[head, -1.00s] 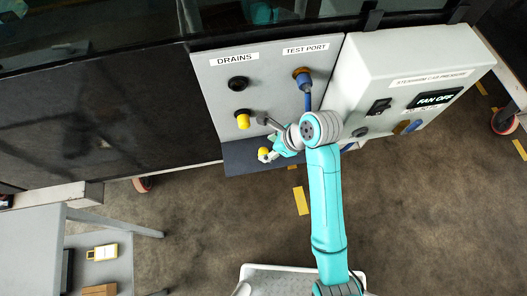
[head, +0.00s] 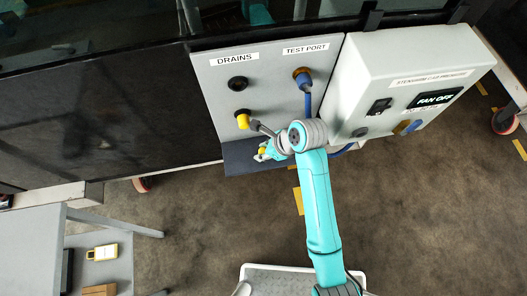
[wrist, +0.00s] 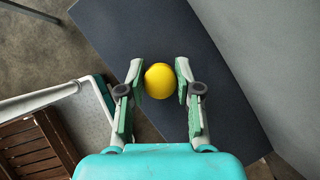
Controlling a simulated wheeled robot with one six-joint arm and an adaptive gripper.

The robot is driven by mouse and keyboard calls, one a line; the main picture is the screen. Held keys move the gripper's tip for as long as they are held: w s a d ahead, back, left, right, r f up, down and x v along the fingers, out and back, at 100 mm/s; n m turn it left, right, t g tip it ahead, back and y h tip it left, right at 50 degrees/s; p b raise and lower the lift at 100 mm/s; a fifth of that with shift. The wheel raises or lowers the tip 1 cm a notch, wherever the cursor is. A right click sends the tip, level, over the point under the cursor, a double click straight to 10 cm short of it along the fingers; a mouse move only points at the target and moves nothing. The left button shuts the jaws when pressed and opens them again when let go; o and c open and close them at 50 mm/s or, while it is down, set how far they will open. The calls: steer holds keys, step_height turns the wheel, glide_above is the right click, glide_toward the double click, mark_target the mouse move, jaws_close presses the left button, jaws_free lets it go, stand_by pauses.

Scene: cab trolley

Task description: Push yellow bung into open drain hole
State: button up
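The yellow bung (wrist: 159,81) sits on the dark shelf (wrist: 215,95) below the drain panel. In the head view the bung (head: 262,151) is partly covered by my gripper (head: 264,153). In the wrist view my gripper (wrist: 159,70) has its fingers spread, one on each side of the bung, very close to it; firm contact cannot be made out. On the panel under the DRAINS label, the upper drain hole (head: 237,84) is dark and open. The lower drain holds another yellow bung (head: 242,121).
A blue plug and hose (head: 305,82) hang from the test port, right of the drains. A grey control box (head: 385,95) juts out farther right. A grey trolley (head: 35,235) stands at lower left. The floor in front of the panel is mostly clear.

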mark_target(263, 151)
steer(key=shift+c, duration=1)
step_height(263, 151, up, 10)
